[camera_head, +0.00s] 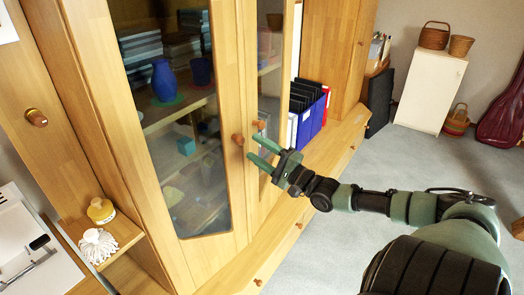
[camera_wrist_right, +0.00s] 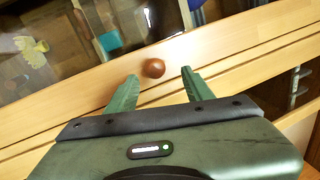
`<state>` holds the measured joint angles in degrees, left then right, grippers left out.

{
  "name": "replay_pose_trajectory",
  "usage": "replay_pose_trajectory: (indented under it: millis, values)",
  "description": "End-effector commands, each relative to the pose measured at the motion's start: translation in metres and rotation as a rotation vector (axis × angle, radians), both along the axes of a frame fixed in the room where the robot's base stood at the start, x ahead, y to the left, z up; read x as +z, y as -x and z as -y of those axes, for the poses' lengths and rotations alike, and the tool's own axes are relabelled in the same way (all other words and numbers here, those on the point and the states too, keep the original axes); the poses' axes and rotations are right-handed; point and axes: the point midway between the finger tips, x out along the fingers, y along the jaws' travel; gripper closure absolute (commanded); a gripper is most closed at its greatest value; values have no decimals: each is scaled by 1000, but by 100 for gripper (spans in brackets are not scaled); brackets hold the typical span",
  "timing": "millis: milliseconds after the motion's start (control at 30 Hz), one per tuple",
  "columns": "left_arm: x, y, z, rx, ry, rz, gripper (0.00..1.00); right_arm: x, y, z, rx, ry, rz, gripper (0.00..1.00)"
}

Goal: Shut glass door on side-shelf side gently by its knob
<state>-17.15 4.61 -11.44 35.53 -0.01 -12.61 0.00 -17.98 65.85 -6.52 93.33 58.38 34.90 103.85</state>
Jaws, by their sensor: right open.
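The wooden cabinet has a wide left glass door (camera_head: 178,120) and a narrower-looking right glass door (camera_head: 270,70). The left door has a round brown knob (camera_head: 238,139) on its inner stile; the right door has a similar knob (camera_head: 258,125). My right gripper (camera_head: 252,147) is open and empty just in front of these knobs, fingers pointing at the stiles. In the right wrist view a brown knob (camera_wrist_right: 153,68) shows just beyond and between the open fingertips (camera_wrist_right: 160,80), not gripped. How far either door stands open is hard to tell. My left gripper is not in view.
Blue binders (camera_head: 310,115) stand in an open bay. Drawers lie below. The grey floor (camera_head: 400,160) at right is mostly clear.

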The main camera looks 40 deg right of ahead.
Motion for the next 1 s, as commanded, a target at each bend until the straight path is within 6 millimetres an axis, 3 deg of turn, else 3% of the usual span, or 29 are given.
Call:
replay_pose_trajectory:
  millis: [200, 833, 933, 1000]
  values:
    - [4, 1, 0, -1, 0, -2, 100, -1, 15, 1, 2, 0, 0, 48]
    - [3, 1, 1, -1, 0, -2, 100, -2, 17, 1, 2, 1, 2, 48]
    - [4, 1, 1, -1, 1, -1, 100, -16, 18, 7, -23, 37, -17, 48]
    - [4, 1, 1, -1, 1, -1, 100, -41, 22, 16, -62, 106, -53, 48]
